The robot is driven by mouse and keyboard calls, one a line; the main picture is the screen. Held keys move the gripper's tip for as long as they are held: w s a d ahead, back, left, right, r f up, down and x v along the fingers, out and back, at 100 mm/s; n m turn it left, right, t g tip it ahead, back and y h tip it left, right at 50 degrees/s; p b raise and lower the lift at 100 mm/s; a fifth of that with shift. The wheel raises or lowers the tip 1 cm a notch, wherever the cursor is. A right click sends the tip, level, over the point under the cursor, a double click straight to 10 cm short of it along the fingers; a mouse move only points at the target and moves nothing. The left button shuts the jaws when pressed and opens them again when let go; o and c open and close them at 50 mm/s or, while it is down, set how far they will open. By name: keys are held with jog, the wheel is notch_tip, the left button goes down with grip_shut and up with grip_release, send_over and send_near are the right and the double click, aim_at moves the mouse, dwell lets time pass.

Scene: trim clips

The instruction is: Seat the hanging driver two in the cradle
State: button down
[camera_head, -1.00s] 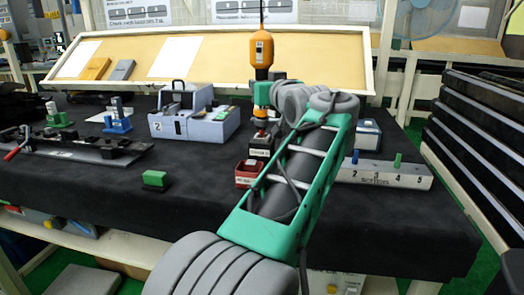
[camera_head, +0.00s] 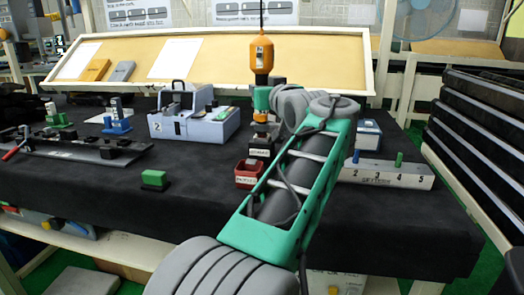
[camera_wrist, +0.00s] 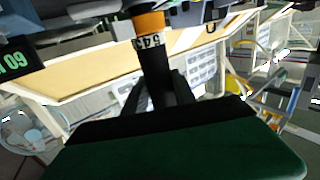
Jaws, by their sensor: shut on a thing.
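The hanging driver (camera_head: 262,52) has an orange body and hangs upright on a dark cord above the black-topped table. My gripper (camera_head: 263,98) is shut on its lower part, with the fingers largely hidden by my wrist. In the wrist view, the driver's dark shaft (camera_wrist: 154,62) shows a white number label and an orange band. Below the driver stands a dark holder with a white label (camera_head: 260,152), apparently the cradle. The label is too small to read. My gripper and arm partly cover this area, so I cannot tell whether the driver touches the holder.
A red open box (camera_head: 248,173) stands in front of the holder. A grey-blue case (camera_head: 195,122) is to the left, and a white numbered block (camera_head: 385,174) with pegs is to the right. A green block (camera_head: 155,179) lies front left. A tan board (camera_head: 330,60) rises behind.

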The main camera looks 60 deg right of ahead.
jog(key=shift+f+b, duration=0.65)
jog(key=shift+f, duration=0.2)
grip_release()
dwell(1.0)
dwell(0.6)
jog(key=r+b+v, duration=0.1)
jog(key=r+v, duration=0.1)
jog(key=v, duration=0.8)
dwell(0.9)
jog(key=shift+r, duration=0.1)
jog(key=p+v, duration=0.1)
jog(key=v, duration=0.6)
jog(key=shift+s+a, duration=0.25)
jog(key=shift+a, duration=0.1)
